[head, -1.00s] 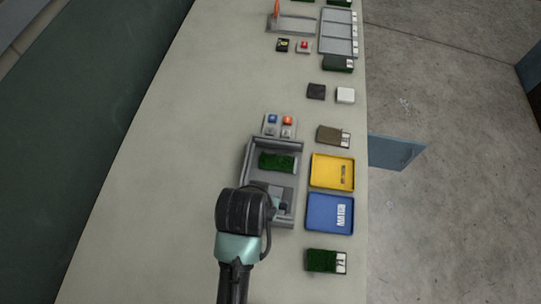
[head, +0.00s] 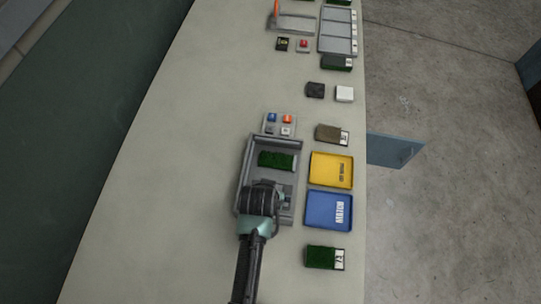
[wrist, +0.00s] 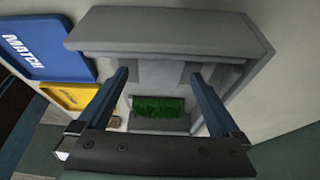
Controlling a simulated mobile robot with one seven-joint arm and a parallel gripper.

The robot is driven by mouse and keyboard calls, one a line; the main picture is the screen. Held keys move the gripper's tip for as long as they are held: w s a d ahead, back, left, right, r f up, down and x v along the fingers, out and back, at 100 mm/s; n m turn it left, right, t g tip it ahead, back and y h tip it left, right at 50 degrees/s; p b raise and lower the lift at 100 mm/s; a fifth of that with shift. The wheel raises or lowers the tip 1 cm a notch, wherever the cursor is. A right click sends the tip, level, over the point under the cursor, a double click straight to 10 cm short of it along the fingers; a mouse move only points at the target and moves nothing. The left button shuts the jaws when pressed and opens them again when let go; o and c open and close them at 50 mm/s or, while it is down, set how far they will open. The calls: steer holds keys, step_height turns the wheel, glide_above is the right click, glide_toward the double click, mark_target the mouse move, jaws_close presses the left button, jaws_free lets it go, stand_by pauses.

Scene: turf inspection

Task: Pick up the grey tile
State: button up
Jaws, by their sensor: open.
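No tile is plainly mid-grey, so I cannot tell for sure which one is the grey tile. A dark charcoal tile (head: 315,90) lies beside a white tile (head: 344,94) near the table's right edge. A brownish-grey tile (head: 333,133) with a white label lies nearer. My gripper (wrist: 160,78) is open and empty, its two blue fingers apart above the grey fixture (wrist: 165,32). In the head view my wrist covers the fixture's near part (head: 286,221). A green turf tile (head: 276,160) lies in the fixture, and it shows between the fingers in the wrist view (wrist: 158,106).
A yellow tray (head: 331,171) and a blue tray marked MATCH (head: 328,210) stand right of the fixture. A green labelled tile (head: 322,257) lies nearer. A button panel (head: 279,124) sits behind the fixture. The table's left side is clear.

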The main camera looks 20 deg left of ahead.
steer(key=shift+w+f, duration=0.15)
steer(key=shift+f, duration=0.3)
steer(key=c, duration=1.4)
